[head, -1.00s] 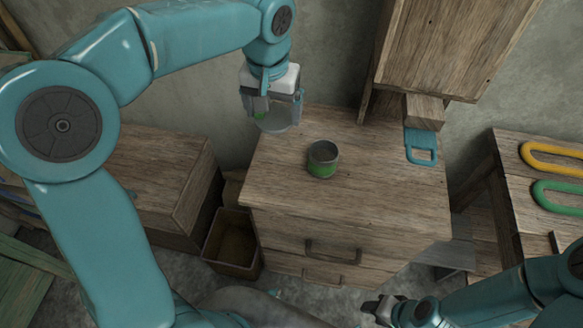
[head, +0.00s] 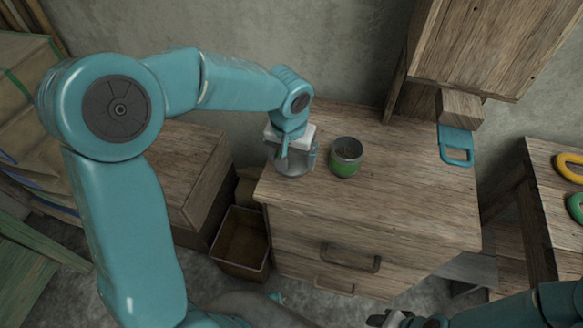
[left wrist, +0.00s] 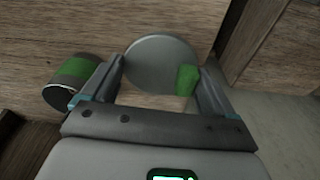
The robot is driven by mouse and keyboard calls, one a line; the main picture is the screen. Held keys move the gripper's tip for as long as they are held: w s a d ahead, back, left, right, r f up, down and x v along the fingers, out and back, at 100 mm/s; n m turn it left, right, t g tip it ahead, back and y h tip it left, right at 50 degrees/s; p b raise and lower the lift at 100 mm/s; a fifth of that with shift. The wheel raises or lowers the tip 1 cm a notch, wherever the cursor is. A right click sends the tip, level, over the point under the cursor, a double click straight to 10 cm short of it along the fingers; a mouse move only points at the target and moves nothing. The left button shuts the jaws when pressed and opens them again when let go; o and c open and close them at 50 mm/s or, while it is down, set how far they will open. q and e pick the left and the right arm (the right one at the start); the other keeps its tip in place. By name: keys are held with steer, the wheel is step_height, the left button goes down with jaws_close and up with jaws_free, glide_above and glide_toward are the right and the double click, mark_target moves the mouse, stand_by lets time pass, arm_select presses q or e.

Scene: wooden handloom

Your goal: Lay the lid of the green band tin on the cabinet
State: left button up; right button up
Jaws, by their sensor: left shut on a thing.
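The green band tin (head: 346,168) stands upright and open on the cabinet top, grey with a green band. It also shows at the left in the left wrist view (left wrist: 72,72). My left gripper (head: 290,162) is just left of the tin, low over the cabinet's back left part. It is shut on the lid, a round grey disc (left wrist: 158,62) with a green knob (left wrist: 187,80) that sits between the fingers. I cannot tell whether the lid touches the cabinet top (head: 410,200). My right gripper (head: 382,319) is partly cut off at the bottom edge.
A blue handled piece (head: 456,146) lies at the cabinet's back right, by a wooden block (head: 460,108). A bin (head: 242,243) stands on the floor left of the cabinet. A side table at right holds yellow and green loops. The cabinet top right of the tin is clear.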

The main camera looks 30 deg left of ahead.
mark_target(291, 162)
arm_select(q)
step_height(291, 162, down, 5)
steer(key=shift+r+b, duration=0.1)
steer(key=shift+b, duration=0.25)
steer(key=shift+r, duration=0.1)
steer(key=o, duration=0.8)
steer(key=shift+f, duration=0.2)
steer(key=shift+r, duration=0.35)
steer(key=r, duration=0.4)
steer(key=s+r+p, duration=0.1)
steer(key=r, duration=0.2)
steer(key=r+p, duration=0.1)
steer(key=r, duration=0.3)
steer(key=shift+s+d+r, duration=0.1)
steer(key=shift+s+r, duration=0.15)
steer(key=shift+r, duration=0.05)
